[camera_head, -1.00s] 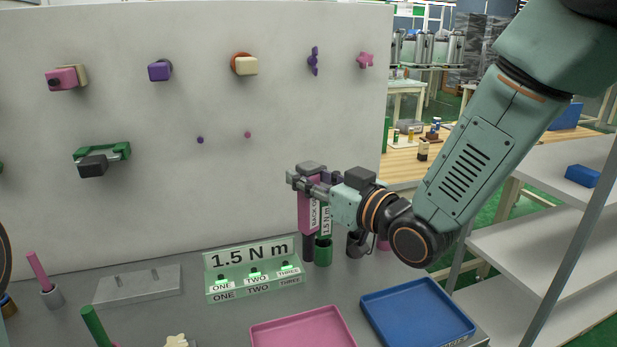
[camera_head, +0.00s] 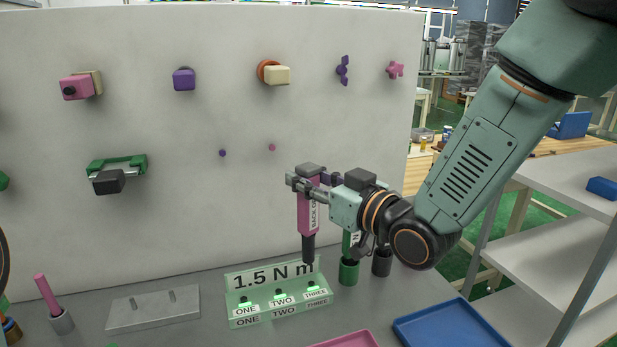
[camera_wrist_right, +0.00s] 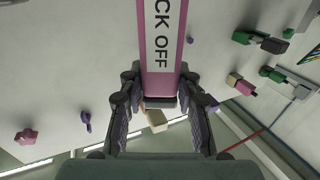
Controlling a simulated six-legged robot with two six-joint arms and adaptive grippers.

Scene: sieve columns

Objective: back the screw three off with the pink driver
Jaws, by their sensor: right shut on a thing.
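My right gripper (camera_head: 311,182) is shut on the pink driver (camera_head: 308,215), which hangs upright with its dark tip down, just behind the right end of the green screw block. In the right wrist view the pink driver (camera_wrist_right: 161,40) sits between the fingers and shows the letters "CK OFF". My left gripper is not in view.
A green driver (camera_head: 349,245) stands in a holder behind my wrist, beside a dark holder (camera_head: 382,262). A blue tray (camera_head: 450,325) and a pink tray (camera_head: 345,340) lie in front. A grey block with two pegs (camera_head: 152,312) is at left. The wall carries several coloured fittings.

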